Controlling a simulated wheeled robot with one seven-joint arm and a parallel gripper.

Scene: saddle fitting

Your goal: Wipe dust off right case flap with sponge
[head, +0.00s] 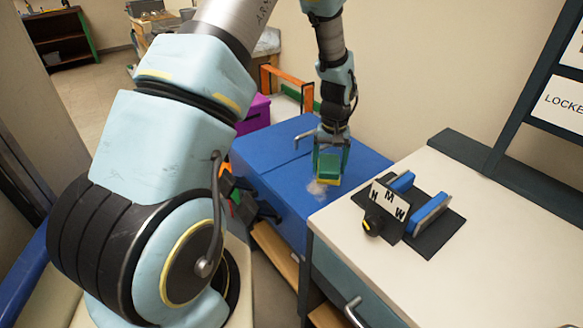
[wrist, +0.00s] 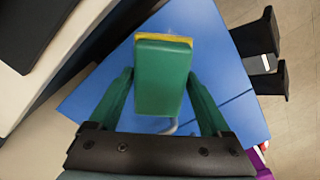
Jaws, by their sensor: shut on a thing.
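My gripper (head: 329,150) is shut on a green sponge with a yellow face (head: 328,170). In the wrist view the sponge (wrist: 162,80) sits between my green fingers (wrist: 158,100), its yellow edge at the far end. It is over the top of the blue case (head: 275,182), by a pale patch of dust (head: 317,188). I cannot tell whether the sponge touches the case top. A seam and a metal handle (head: 304,137) show on the case; the sponge and fingers hide part of its top. The case also shows in the wrist view (wrist: 215,45).
A white-topped cabinet (head: 480,190) stands close on the right, holding a black mat with blue-padded blocks (head: 430,212) and a lettered sign (head: 388,200). A purple box (head: 256,113) and an orange frame (head: 287,82) are behind the case. The wall is close behind.

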